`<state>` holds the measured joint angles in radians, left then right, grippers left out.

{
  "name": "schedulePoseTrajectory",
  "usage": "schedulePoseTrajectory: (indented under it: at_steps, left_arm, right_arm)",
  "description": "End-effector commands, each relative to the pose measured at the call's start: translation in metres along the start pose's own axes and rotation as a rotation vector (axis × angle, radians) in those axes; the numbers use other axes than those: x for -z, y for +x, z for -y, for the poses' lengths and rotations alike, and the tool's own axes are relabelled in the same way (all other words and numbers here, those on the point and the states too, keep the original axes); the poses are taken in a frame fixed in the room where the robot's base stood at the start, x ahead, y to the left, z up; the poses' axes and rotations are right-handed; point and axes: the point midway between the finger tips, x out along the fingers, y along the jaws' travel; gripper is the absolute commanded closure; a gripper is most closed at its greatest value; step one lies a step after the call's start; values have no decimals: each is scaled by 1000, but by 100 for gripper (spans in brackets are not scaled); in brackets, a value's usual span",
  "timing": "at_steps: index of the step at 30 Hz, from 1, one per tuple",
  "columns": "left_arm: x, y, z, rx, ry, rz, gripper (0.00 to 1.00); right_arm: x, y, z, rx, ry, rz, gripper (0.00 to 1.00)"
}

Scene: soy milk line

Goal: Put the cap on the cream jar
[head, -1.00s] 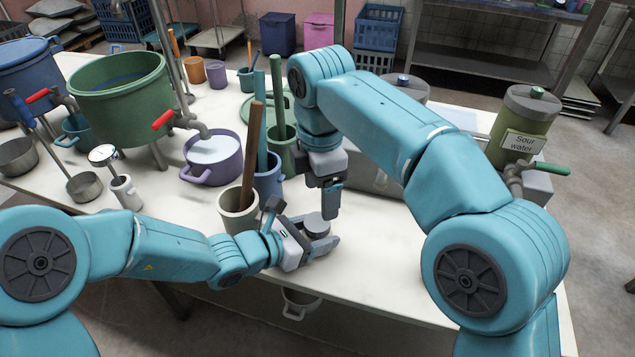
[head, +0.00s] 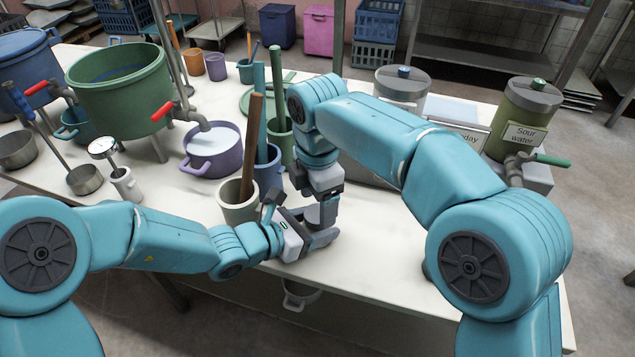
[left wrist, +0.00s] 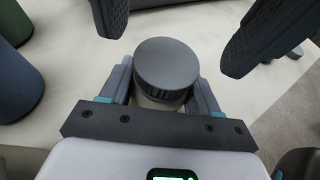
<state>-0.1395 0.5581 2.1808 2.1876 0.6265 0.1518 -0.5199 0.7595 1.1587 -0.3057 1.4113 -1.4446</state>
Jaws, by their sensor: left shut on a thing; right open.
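The cream jar (left wrist: 158,102) shows as a pale body under a dark grey ribbed cap (left wrist: 166,66) in the left wrist view. The cap sits level on top of the jar; I cannot tell if it is tight. My left gripper (head: 318,236) is shut around the jar's body, with a finger on each side in the left wrist view (left wrist: 162,92). My right gripper (head: 327,208) is open just above the cap. Its two dark fingers stand apart on either side of the cap in the left wrist view (left wrist: 172,50), not touching it. In the head view the jar is mostly hidden.
A cream pot (head: 238,205) with a wooden handle stands close to my left gripper. Blue (head: 268,168) and green (head: 280,140) containers stand behind it. A purple pot (head: 212,160) is farther left. The white table's (head: 390,262) front right is clear.

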Motion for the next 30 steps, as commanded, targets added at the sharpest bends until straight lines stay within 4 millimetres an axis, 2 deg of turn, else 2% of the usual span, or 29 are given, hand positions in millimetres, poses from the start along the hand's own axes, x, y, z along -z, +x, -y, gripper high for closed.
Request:
schedulePoseTrajectory:
  at_steps: [6, 15, 20, 21, 26, 30]
  left_arm:
    - [-1, 0, 0, 0, 0, 1, 100]
    - [0, 0, 0, 0, 0, 1, 100]
    - [0, 0, 0, 0, 0, 1, 100]
    - [0, 0, 0, -1, 0, 1, 100]
    - [0, 0, 0, -1, 0, 1, 100]
    - [0, 0, 0, -1, 0, 1, 100]
  right_arm:
    - [0, 18, 0, 0, 0, 0, 25]
    - [0, 19, 0, -1, 0, 0, 25]
    - [0, 19, 0, -1, 0, 0, 77]
    - [0, 19, 0, -1, 0, 0, 83]
    - [0, 19, 0, 0, 16, 0, 83]
    - [0, 19, 0, 0, 213, -1, 83]
